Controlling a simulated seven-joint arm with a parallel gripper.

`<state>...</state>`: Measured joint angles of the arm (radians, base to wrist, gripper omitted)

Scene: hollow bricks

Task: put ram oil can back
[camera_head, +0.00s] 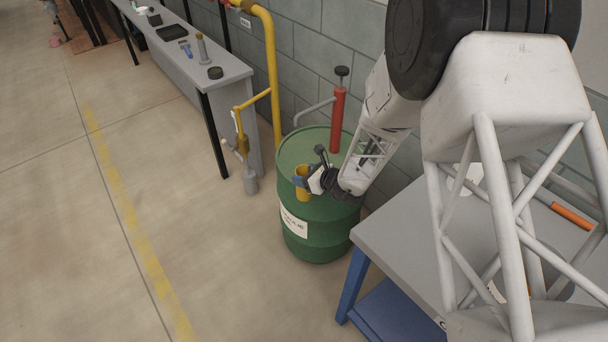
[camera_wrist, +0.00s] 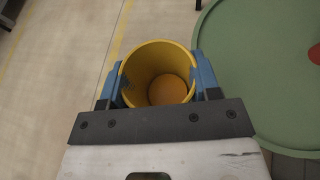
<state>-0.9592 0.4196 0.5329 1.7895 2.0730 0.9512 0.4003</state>
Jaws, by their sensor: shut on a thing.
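A hollow, open-topped yellow can (camera_head: 302,191) is held upright or nearly so by my gripper (camera_head: 302,174). In the wrist view the yellow can (camera_wrist: 158,75) sits between the two blue fingers of my gripper (camera_wrist: 160,78), which touch its sides. I look down into it and see its empty-looking inside. In the head view the can appears in front of the green drum's left side. In the wrist view it is beside the drum's round top, with floor behind it. The can's underside is hidden.
The green drum (camera_head: 318,222) carries a red hand pump (camera_head: 338,120). A grey workbench (camera_head: 400,232) stands to the right. A long bench (camera_head: 220,75) with small items and a yellow pipe (camera_head: 271,60) run along the wall. The floor at left is clear.

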